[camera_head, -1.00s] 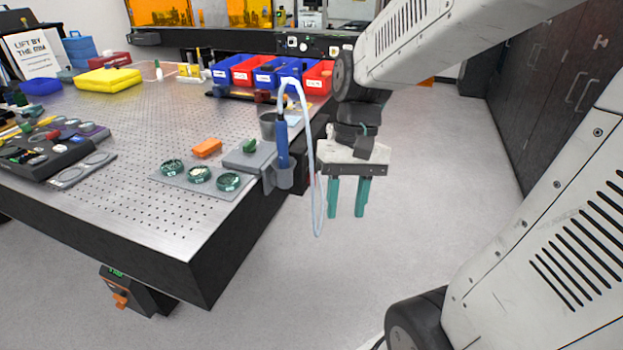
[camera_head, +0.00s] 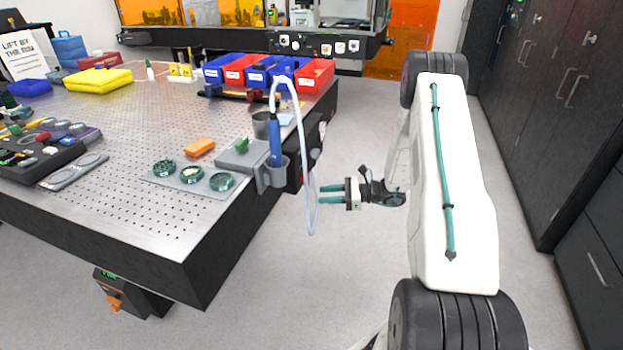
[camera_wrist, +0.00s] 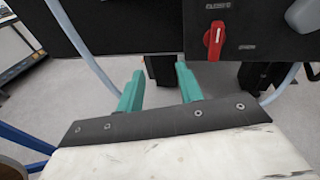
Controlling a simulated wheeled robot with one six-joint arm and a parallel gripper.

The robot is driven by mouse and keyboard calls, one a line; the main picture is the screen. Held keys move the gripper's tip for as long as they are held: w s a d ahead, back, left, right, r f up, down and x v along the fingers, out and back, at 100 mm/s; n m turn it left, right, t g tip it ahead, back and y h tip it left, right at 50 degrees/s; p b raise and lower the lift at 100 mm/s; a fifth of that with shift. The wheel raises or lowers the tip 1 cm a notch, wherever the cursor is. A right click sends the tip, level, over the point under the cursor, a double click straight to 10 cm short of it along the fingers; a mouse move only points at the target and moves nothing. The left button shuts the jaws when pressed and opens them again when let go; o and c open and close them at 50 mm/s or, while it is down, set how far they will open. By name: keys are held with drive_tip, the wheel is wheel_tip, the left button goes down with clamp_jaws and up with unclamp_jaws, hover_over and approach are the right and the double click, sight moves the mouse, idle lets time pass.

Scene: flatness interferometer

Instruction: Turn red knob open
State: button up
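The red knob (camera_wrist: 214,40) sits on a dark panel (camera_wrist: 240,45) at the top right of the wrist view. It has a white mark at its top, and the small lettering beside it is hard to read. In the head view the knob is mostly hidden at the table's right side, behind the pale hose. My gripper (camera_wrist: 157,82) has its two teal fingers apart with nothing between them. In the head view my gripper (camera_head: 320,195) points left toward the table's side, near the hose, and is apart from the panel.
A pale hose (camera_head: 311,200) loops down from a blue handheld tool (camera_head: 275,140) in a grey holder (camera_head: 268,178) at the table edge, close to my fingertips. In the wrist view, hose (camera_wrist: 90,50) shows on both sides. The floor right of the table is clear.

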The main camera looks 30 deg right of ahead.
sight(305, 178)
drive_tip(key=w+d+m+t+h, duration=0.2)
drive_tip(key=w+d+m+t, duration=0.1)
drive_tip(key=w+d+t, duration=0.15)
drive_tip(key=x, duration=0.7)
drive_tip(key=shift+w, duration=0.2)
drive_tip(key=shift+g, duration=0.25)
drive_tip(key=c, duration=0.7)
